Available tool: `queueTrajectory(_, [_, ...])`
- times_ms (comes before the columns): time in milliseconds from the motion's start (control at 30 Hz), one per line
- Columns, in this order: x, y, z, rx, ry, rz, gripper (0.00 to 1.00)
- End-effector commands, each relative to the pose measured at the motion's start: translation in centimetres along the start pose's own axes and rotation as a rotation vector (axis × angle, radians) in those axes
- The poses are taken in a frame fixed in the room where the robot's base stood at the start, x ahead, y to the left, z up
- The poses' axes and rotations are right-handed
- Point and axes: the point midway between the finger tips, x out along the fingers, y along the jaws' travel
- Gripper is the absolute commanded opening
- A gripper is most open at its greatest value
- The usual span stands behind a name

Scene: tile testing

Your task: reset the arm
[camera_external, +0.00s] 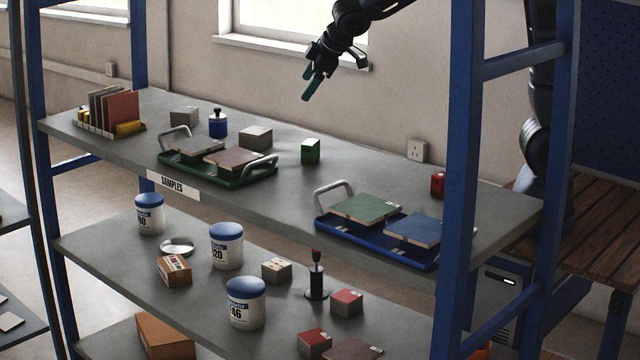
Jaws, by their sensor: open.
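My gripper (309,85) hangs in the air above the back of the upper shelf, near the window and wall. Its green-tipped fingers point down and to the left. It is open, with nothing seen between the fingers. My dark arm comes in from the top right. The small green block (310,151) stands on the shelf below the gripper, well apart from it.
The upper shelf (290,195) bears a green tray (235,181) and a blue tray (375,245), both with tiles, plus several blocks, a blue bottle (218,124) and a tile rack (108,110). Blue posts (458,150) frame the shelf. Jars stand below.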

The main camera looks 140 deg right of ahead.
Motion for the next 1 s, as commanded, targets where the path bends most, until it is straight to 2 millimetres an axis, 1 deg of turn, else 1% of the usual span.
queueTrajectory(33, [-2.1, -2.2, 0.2, -0.024, 0.011, -0.021, 0.76])
queueTrajectory(200, [-7.9, -8.2, 2.3, -0.093, 0.028, -0.090, 0.76])
queueTrajectory(267, [-9.8, -10.2, 3.3, -0.118, 0.034, -0.116, 0.76])
queueTrajectory(300, [-11.1, -11.4, 4.0, -0.135, 0.037, -0.133, 0.76])
queueTrajectory(367, [-13.0, -13.1, 5.3, -0.161, 0.041, -0.160, 0.76])
queueTrajectory(500, [-17.2, -16.7, 8.6, -0.224, 0.050, -0.227, 0.76])
queueTrajectory(667, [-21.4, -20.0, 13.1, -0.302, 0.056, -0.307, 0.76])
queueTrajectory(800, [-24.7, -22.1, 17.4, -0.376, 0.059, -0.379, 0.76])
queueTrajectory(867, [-25.9, -22.8, 19.4, -0.408, 0.060, -0.411, 0.76])
queueTrajectory(1000, [-28.5, -23.9, 24.0, -0.488, 0.059, -0.487, 0.76])
